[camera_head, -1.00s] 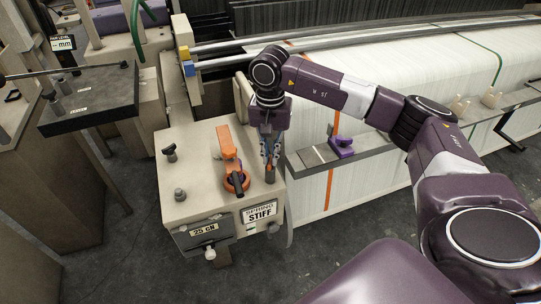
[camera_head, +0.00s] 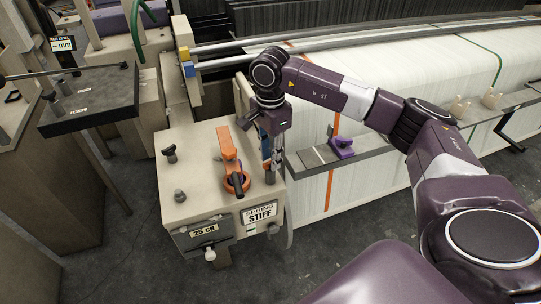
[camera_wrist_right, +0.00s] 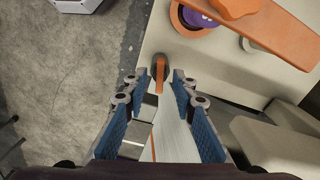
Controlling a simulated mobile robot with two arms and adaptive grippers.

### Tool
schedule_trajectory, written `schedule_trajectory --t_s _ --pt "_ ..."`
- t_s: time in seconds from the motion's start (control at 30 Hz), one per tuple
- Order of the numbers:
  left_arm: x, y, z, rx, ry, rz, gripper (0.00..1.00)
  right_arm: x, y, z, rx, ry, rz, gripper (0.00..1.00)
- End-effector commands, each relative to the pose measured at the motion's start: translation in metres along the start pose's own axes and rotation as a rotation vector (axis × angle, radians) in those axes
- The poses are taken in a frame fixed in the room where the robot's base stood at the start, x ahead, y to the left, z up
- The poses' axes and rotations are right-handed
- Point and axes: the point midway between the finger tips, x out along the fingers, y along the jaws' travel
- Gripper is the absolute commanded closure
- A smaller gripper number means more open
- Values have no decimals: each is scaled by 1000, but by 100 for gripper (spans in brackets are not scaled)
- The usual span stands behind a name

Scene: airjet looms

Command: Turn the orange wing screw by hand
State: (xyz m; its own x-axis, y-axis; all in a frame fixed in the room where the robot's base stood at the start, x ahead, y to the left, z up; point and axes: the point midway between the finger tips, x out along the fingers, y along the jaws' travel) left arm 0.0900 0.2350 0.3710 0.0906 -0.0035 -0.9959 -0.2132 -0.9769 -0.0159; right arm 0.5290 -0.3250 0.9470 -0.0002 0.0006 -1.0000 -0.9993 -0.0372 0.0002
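The orange wing screw (camera_wrist_right: 160,72) shows in the right wrist view as a narrow orange wing on a dark round base, on the beige box top near its edge. My right gripper (camera_wrist_right: 158,88) is open, its two blue-padded fingers to either side of the line to the screw. The screw appears just beyond the fingertips, and I see no contact. In the head view the right gripper (camera_head: 272,163) points down at the right edge of the box, and the screw is hard to make out there. My left gripper is not in view.
The beige box (camera_head: 190,205) also carries a large orange lever (camera_head: 229,155) close left of the gripper and small dark knobs. A "STIFF" label (camera_head: 259,214) is on its front. A rail with a purple clamp (camera_head: 342,148) and white loom threads lie to the right.

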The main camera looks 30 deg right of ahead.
Motion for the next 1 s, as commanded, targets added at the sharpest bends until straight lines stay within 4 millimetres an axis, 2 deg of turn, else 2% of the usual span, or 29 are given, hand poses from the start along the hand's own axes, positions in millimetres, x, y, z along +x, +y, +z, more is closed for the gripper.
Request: schedule_trajectory --t_s 0.17,0.7,1.0 --pt "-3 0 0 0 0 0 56 -5 0 0 -1 0 -1 75" --pt "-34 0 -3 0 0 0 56 -57 0 0 -2 0 -1 75" --pt "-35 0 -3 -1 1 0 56 -60 0 0 -1 0 0 75"
